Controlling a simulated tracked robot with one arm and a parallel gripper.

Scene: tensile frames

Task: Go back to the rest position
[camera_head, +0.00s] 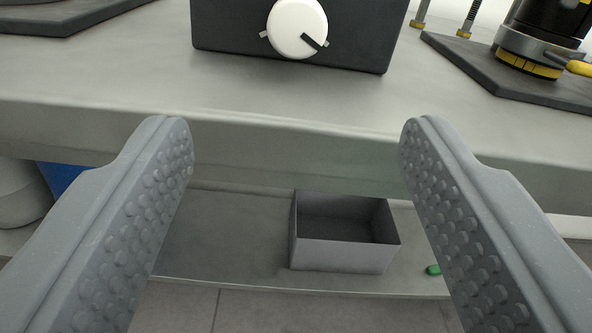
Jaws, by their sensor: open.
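My gripper (288,150) is open, with its two grey studded fingers wide apart at the left and right of the view. Nothing is between the fingertips. They appear in front of the edge of a grey bench (330,118). Beyond them, a dark box (225,45) with a round white knob (298,28) stands on the bench, apart from the fingers. The knob has a dark pointer toward its lower right. The top of the box is out of view.
An open grey bin (343,254) sits on a lower shelf (225,245), with a small green thing (433,270) to its right. A black and yellow device (530,50) stands on a dark plate (490,70) at the upper right. Another dark plate (50,18) lies upper left.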

